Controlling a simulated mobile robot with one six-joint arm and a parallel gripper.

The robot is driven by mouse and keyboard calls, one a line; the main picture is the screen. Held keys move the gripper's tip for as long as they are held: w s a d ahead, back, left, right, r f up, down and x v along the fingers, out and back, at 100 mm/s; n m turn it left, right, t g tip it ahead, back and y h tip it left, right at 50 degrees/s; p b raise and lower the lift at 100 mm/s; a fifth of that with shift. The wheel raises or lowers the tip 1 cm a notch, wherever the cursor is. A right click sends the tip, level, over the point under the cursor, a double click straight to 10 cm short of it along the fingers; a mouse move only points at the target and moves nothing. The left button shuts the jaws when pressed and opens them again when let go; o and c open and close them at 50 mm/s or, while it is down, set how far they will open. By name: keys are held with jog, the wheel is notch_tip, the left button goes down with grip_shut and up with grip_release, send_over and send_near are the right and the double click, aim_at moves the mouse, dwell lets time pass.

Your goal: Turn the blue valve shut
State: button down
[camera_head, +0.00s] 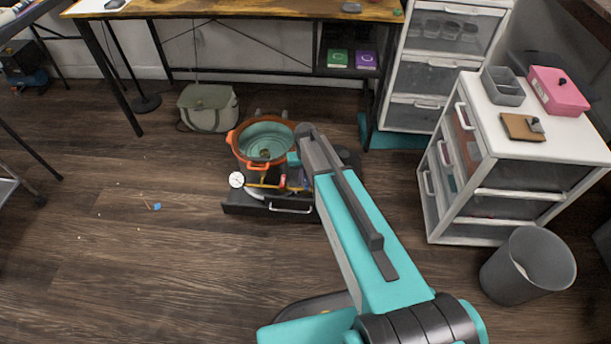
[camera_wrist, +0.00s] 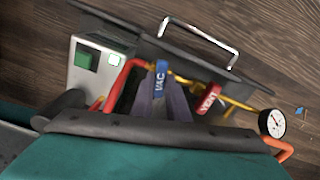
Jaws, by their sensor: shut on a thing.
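The blue valve handle (camera_wrist: 160,74), marked VAC, stands near the middle of the wrist view. It sits on yellow and red piping. My gripper (camera_wrist: 160,88) is shut on the blue handle, with its grey-purple fingers reaching up to it. The contact itself is partly hidden by the fingers. A red handle (camera_wrist: 208,100) marked VENT is just to the right, apart from the fingers. In the head view my arm covers most of the valve area, and the blue handle cannot be made out clearly.
A round gauge (camera_wrist: 272,123) is right of the red handle; it also shows in the head view (camera_head: 236,180). An orange-rimmed pot (camera_head: 265,139) stands on the low base behind the valves. The floor (camera_head: 130,250) at left is mostly clear.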

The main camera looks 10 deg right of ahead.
aim_at(305, 182)
jog(key=shift+a+m+p, duration=0.2)
jog(key=shift+m+p, duration=0.55)
jog(key=shift+m, duration=0.65)
jog(key=c, duration=1.7)
grip_release()
jog(key=shift+d, duration=0.1)
notch_tip(305, 182, up, 14)
jog(key=shift+f+p, duration=0.1)
jog(key=shift+p, duration=1.15)
